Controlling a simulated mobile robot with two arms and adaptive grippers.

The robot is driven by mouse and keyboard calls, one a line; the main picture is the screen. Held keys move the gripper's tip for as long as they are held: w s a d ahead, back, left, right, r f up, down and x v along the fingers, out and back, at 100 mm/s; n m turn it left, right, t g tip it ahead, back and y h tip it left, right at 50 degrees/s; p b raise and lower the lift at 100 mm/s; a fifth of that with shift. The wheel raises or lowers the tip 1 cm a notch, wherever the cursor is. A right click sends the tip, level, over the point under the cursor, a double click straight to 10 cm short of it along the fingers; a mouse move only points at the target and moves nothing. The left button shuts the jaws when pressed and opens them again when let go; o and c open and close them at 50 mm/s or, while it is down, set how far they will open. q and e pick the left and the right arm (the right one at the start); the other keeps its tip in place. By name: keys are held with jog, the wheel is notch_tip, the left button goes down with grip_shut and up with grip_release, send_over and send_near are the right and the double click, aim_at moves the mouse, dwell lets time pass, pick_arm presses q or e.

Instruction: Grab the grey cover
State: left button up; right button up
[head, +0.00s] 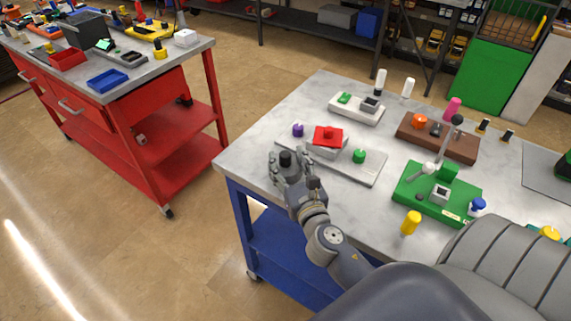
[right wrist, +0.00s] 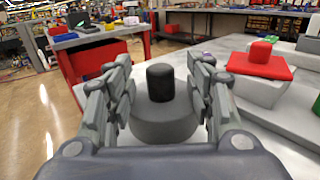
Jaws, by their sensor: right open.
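The grey cover (right wrist: 163,122) is a round grey disc with a black knob (right wrist: 160,82) on top. It stands upright on the front left part of the grey table, by a pale base plate (head: 365,176). My right gripper (head: 287,168) is open at the cover. In the right wrist view its two fingers stand left and right of the cover, with the knob between them. I cannot tell whether either finger touches it. In the head view the gripper hides most of the cover. My left gripper is not in view.
A grey block with a red top (head: 328,135) sits close to the right gripper, with a purple knob (head: 298,130) and a green knob (head: 358,156) nearby. A green fixture (head: 420,200) and a brown block (head: 455,146) stand further right. A red cart (head: 170,133) is at left.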

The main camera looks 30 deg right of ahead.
jog(key=shift+w+d, duration=0.2)
jog(key=shift+w, duration=0.5)
jog(key=shift+w+d+f, duration=0.1)
jog(key=shift+w+d, duration=0.05)
jog(key=shift+w, duration=0.4)
jog(key=shift+s, duration=0.1)
jog(key=shift+c, duration=0.7)
grip_shut()
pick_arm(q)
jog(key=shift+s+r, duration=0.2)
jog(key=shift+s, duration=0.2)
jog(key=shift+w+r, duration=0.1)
pick_arm(e)
jog(key=shift+r, duration=0.2)
